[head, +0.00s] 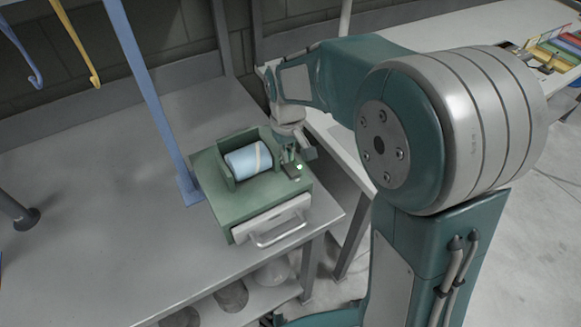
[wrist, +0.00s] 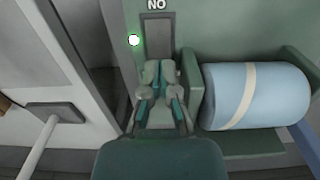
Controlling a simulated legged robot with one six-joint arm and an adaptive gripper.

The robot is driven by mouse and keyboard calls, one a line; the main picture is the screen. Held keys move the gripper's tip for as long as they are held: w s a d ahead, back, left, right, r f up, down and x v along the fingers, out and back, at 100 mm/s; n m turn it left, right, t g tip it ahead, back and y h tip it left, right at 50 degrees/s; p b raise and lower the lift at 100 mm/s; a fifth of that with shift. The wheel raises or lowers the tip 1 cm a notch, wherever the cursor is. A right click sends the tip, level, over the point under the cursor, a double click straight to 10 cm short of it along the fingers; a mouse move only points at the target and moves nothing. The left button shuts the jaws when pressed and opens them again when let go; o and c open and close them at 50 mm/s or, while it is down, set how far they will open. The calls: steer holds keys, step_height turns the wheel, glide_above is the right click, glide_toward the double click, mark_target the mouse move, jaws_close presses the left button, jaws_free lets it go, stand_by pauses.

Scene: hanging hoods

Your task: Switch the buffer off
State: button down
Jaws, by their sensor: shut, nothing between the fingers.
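The buffer is a green box (head: 232,207) on the grey bench, with a light blue roller (head: 250,159) in a cradle on top. The roller, with its cream stripe, shows at the right of the wrist view (wrist: 255,96). A grey switch plate (wrist: 158,36) sits beside the cradle, with letters reading "NO" in this view at its far end. A small lamp (wrist: 134,40) beside it glows green. My gripper (wrist: 160,72) is shut and empty over the near part of the plate, hiding it. Contact cannot be told. In the head view my gripper (head: 288,155) is at the box's right side.
A white drawer front with a handle (head: 278,234) faces the bench's front edge. A blue post (head: 150,95) stands close behind the box at left. A second, white bench (head: 345,140) lies to the right across a gap.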

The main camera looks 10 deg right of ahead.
mark_target(288, 165)
steer(key=shift+f, duration=1)
stand_by(0.5)
steer(key=shift+r, duration=3.55)
steer(key=shift+s+d+r, duration=0.1)
steer(key=shift+s+r, duration=0.05)
steer(key=s+d+r+m+t, duration=0.2)
steer(key=s+d+r, duration=0.1)
steer(key=s, duration=0.7)
steer(key=s+d+r+m+t, duration=0.2)
steer(key=s+d, duration=0.4)
steer(key=s, duration=0.4)
steer(key=shift+r+m+t, duration=0.3)
steer(key=shift+r+t, duration=0.15)
steer(key=shift+t, duration=0.35)
